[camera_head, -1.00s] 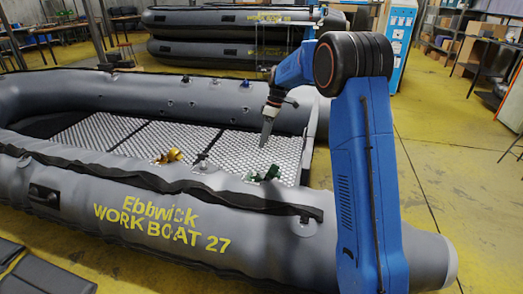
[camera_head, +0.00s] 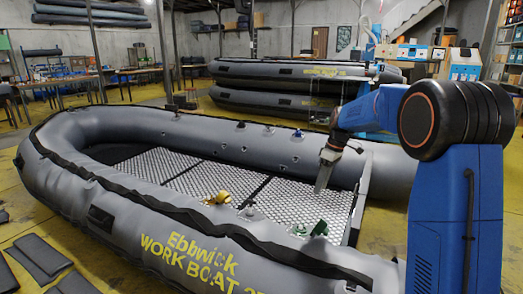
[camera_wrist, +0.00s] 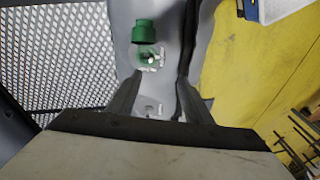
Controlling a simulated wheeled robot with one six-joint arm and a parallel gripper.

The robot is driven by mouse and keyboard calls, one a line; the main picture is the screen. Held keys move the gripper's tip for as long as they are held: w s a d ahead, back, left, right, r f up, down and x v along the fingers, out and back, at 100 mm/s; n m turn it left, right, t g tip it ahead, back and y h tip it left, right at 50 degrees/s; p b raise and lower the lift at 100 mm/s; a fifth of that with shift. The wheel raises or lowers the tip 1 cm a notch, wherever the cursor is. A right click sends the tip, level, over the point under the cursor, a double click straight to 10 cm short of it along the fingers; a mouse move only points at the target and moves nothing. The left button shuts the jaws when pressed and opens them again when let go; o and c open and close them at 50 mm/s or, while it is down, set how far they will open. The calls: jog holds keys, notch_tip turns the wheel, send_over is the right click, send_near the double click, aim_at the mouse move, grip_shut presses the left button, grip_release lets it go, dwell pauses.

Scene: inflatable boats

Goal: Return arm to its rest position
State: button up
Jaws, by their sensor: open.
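My gripper (camera_head: 323,178) hangs at the end of my blue arm, over the boat's grey mesh floor (camera_head: 180,170) in the head view. In the wrist view my gripper (camera_wrist: 155,90) has its two dark fingers apart with nothing between them. A green fitting (camera_head: 312,229) sits on the near tube of the grey inflatable boat (camera_head: 120,208). The green fitting (camera_wrist: 147,45) also shows beyond the fingertips in the wrist view, apart from them. A yellow fitting (camera_head: 217,198) sits further left along the same tube.
Stacked grey boats (camera_head: 275,85) stand behind. Dark flat pads (camera_head: 38,258) lie on the yellow floor at lower left. Workbenches and shelves line the back. The boat's tubes surround the space below my arm.

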jog(key=s+r+m+t+h, duration=0.1)
jog(key=s+r+m, duration=0.25)
jog(key=s, duration=0.85)
jog(key=s+r+m+t+h, duration=0.15)
jog(key=s+r, duration=0.25)
jog(key=s, duration=0.9)
jog(key=s+f+m+t, duration=0.1)
jog(key=s+f+m, duration=0.1)
jog(key=s, duration=0.8)
jog(key=s+d+f+m+t, duration=0.1)
jog(key=s+f+m, duration=0.2)
jog(key=s, duration=0.8)
notch_tip(320, 180, down, 2)
jog(key=shift+d+f, duration=0.1)
jog(key=shift+d, duration=0.15)
